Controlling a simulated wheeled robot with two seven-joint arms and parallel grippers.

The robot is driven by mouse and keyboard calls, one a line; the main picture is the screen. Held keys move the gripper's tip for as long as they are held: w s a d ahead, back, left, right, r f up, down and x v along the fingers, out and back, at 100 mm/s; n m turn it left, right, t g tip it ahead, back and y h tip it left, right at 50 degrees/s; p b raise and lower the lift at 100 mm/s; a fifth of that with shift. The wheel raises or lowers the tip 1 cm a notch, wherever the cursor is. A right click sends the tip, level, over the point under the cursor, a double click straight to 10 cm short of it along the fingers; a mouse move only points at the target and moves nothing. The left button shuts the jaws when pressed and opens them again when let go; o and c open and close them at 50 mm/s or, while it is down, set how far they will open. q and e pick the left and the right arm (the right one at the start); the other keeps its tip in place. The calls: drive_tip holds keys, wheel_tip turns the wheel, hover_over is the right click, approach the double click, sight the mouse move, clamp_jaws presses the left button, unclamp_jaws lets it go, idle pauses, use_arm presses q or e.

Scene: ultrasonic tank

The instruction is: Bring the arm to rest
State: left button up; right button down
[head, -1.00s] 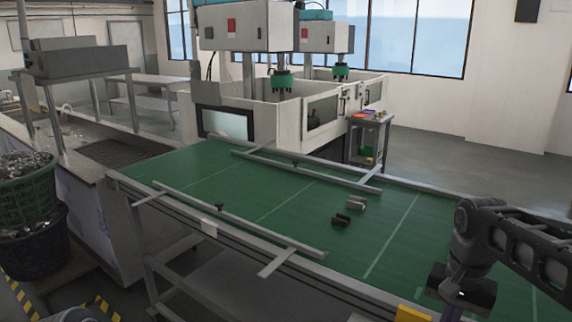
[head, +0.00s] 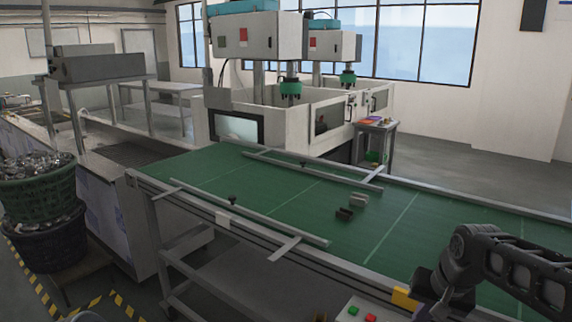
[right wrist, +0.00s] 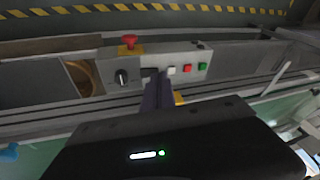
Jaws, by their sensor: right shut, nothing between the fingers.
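My right arm (head: 500,262) comes in from the right in the head view, low over the near right end of the green conveyor belt (head: 330,225). Its hand is dark and partly cut off by the lower edge there. In the right wrist view my right gripper (right wrist: 158,90) has its fingers together and empty. They point towards a grey control panel (right wrist: 210,58) with a red mushroom button (right wrist: 129,42), a black knob (right wrist: 122,77), and white, red and green buttons. I cannot tell whether the fingertips touch the panel. My left gripper is not in view.
White machines (head: 250,115) stand behind. Baskets of metal parts (head: 38,190) are stacked at the left.

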drive_tip(key=a+f+n+t+y, duration=0.1)
drive_tip(key=a+f+n, duration=0.1)
drive_tip(key=a+f, duration=0.7)
drive_tip(key=a+f+n+y, duration=0.1)
drive_tip(key=a+f, duration=0.4)
drive_tip(key=f, duration=0.8)
drive_tip(key=s+a+f+g, duration=0.2)
drive_tip(key=s+f, duration=0.6)
drive_tip(key=s, duration=0.4)
drive_tip(key=s+a+f+g+y, duration=0.1)
drive_tip(key=s+a+f+g, duration=0.1)
drive_tip(key=s+a+f, duration=0.3)
drive_tip(key=s+f, duration=0.4)
drive_tip(key=s, duration=0.3)
drive_tip(key=shift+s+f, duration=0.25)
drive_tip(key=shift+f, duration=0.05)
